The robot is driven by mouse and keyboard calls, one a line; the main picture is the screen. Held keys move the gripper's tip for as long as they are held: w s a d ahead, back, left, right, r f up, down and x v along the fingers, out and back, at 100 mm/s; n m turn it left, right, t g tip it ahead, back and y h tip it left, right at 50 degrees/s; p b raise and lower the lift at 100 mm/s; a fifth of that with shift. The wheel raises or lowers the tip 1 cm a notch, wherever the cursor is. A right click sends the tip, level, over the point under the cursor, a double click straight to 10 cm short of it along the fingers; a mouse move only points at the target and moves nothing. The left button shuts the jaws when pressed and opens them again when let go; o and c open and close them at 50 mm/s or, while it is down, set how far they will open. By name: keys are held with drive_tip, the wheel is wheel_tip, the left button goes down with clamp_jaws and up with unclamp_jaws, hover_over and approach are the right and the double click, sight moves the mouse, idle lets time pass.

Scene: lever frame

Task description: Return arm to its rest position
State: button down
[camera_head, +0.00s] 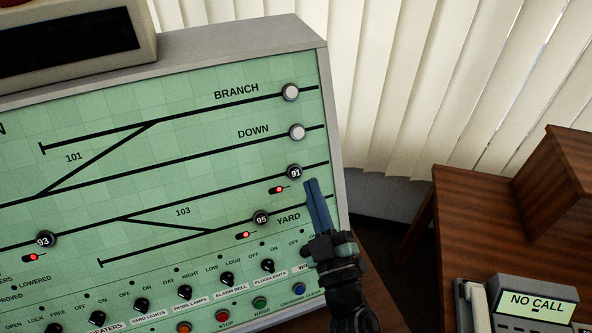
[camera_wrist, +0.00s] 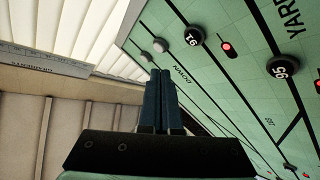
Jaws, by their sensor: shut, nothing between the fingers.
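My gripper (camera_head: 318,207) is shut and empty, its blue fingers pointing up in front of the right edge of the green track panel (camera_head: 120,178). In the head view the fingertips are just below and right of the round button marked 91 (camera_head: 294,173). Whether they touch the panel I cannot tell. In the wrist view the closed fingers (camera_wrist: 160,98) show in the middle, with button 91 (camera_wrist: 194,37) up and right of them. My wrist hides part of the panel's lower right corner.
Button 95 (camera_head: 261,218) and a row of knobs (camera_head: 185,292) lie left of my gripper. A wooden desk (camera_head: 490,215) with a phone unit reading NO CALL (camera_head: 536,302) stands at right. White blinds (camera_head: 420,70) hang behind. Open space lies between panel and desk.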

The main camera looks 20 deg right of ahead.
idle(0.3)
drive_tip(key=w+a+r+m+t+h, duration=0.1)
drive_tip(key=a+r+m+t+h, duration=0.2)
drive_tip(key=r, duration=1.1)
drive_tip(key=w+r+m+h, duration=0.1)
drive_tip(key=r+m+h, duration=0.25)
drive_tip(key=r, duration=1.15)
drive_tip(key=s+a+r+t+y, duration=0.1)
drive_tip(key=s+a+r+y, duration=0.3)
drive_tip(key=r, duration=0.5)
drive_tip(key=s+a+r+t+y, duration=0.1)
drive_tip(key=s+a+r+y, duration=0.3)
drive_tip(key=s+a+r, duration=0.4)
drive_tip(key=shift+a+r+t, duration=0.4)
drive_tip(key=shift+a+r, duration=0.35)
drive_tip(key=shift+r, duration=0.05)
drive_tip(key=shift+m, duration=0.25)
